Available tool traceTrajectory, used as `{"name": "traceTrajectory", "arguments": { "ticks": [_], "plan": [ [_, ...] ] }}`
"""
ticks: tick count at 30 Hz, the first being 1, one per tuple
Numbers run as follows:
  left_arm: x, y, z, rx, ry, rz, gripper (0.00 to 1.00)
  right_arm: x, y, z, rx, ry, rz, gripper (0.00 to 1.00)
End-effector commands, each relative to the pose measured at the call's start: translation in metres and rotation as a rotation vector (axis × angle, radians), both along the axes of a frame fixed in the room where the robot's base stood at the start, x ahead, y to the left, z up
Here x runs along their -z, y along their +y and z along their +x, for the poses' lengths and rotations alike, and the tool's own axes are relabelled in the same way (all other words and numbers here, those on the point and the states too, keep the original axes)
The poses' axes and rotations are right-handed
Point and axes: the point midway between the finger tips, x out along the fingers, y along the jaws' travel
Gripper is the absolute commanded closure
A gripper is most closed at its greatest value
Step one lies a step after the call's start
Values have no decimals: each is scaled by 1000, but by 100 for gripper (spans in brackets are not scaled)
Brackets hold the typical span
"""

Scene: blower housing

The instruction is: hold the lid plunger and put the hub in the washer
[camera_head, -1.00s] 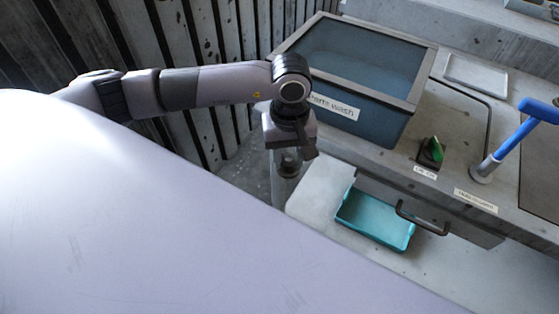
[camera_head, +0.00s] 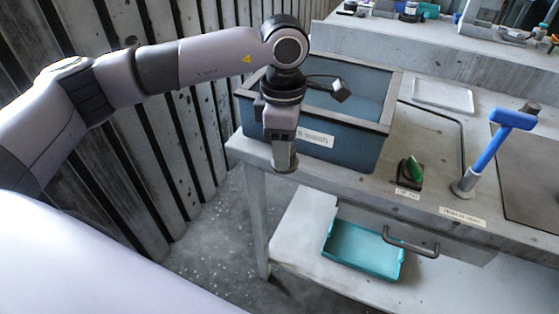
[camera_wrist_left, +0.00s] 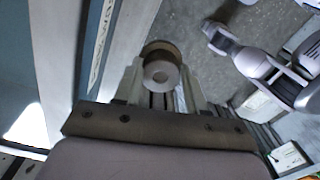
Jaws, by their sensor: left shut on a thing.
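The washer (camera_head: 350,150) is a blue-grey box with a pale rim, standing on the bench at the centre of the head view. Its top shows a bluish surface; I cannot tell whether that is a lid or the inside. The lid plunger (camera_head: 488,158), with a blue T-shaped handle, stands tilted on a grey foot to the right. My left gripper (camera_head: 283,150) points down at the washer's front left, outside its wall. My right gripper is not in view.
A green switch (camera_head: 414,169) on a dark base sits between washer and plunger. A white tray (camera_head: 443,96) lies behind them. A turquoise tray (camera_head: 362,249) rests on the lower shelf, near a drawer handle (camera_head: 410,243). A slatted wall (camera_head: 180,130) stands left.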

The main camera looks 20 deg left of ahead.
Motion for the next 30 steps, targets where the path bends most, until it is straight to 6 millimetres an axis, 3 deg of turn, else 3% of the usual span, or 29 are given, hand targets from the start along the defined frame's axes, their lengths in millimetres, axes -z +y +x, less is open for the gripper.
{"name": "traceTrajectory", "arguments": {
  "ticks": [24, 30],
  "plan": [
    [-101, -13, 3, -1189, -7, 26, 94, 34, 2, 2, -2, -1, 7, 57],
    [-117, -14, -1, -1375, -7, 28, 94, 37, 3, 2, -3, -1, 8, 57]
  ]
}}
